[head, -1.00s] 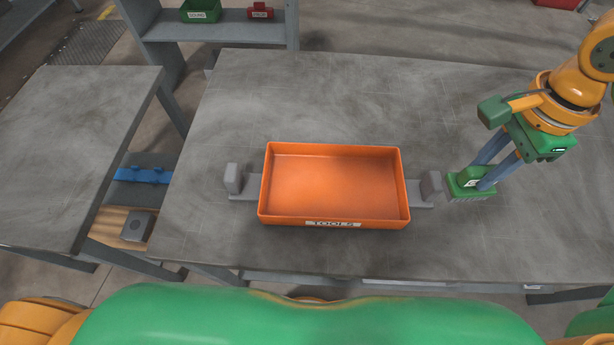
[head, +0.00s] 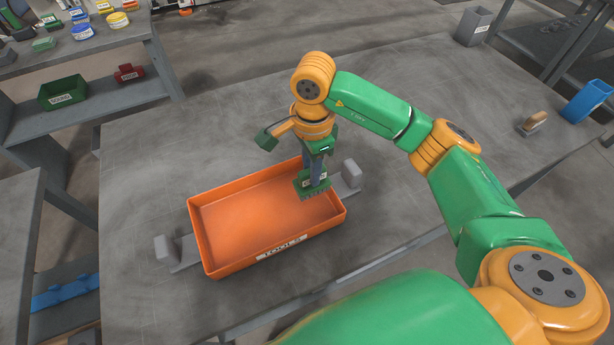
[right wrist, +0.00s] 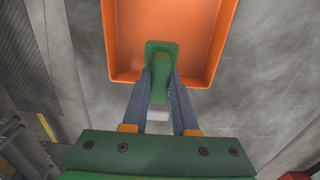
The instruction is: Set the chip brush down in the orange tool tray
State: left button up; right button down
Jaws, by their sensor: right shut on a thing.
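The orange tool tray (head: 245,218) with a "TOOLS" label sits on the grey table, empty inside as far as I can see. My right gripper (head: 315,178) is shut on the green chip brush (head: 312,187). My left gripper is not in view.
Grey end blocks (head: 351,173) stand at both ends of the tray. A wooden-handled brush (head: 535,121) and a blue bin (head: 588,100) are at the far right. A shelf on the left holds a green bin (head: 63,93) and a red bin (head: 130,73).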

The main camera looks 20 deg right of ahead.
aim_at(307, 182)
jog(key=shift+w+a+f, duration=0.1)
jog(key=shift+a+f, duration=0.1)
jog(key=shift+f, duration=0.1)
jog(key=f+p, duration=0.2)
jog(key=shift+w+a+f, duration=0.1)
jog(key=shift+a+f, duration=0.1)
jog(key=shift+f, duration=0.5)
jog(key=shift+f+b, duration=0.2)
jog(key=shift+b, duration=0.1)
jog(key=c, duration=0.7)
grip_release()
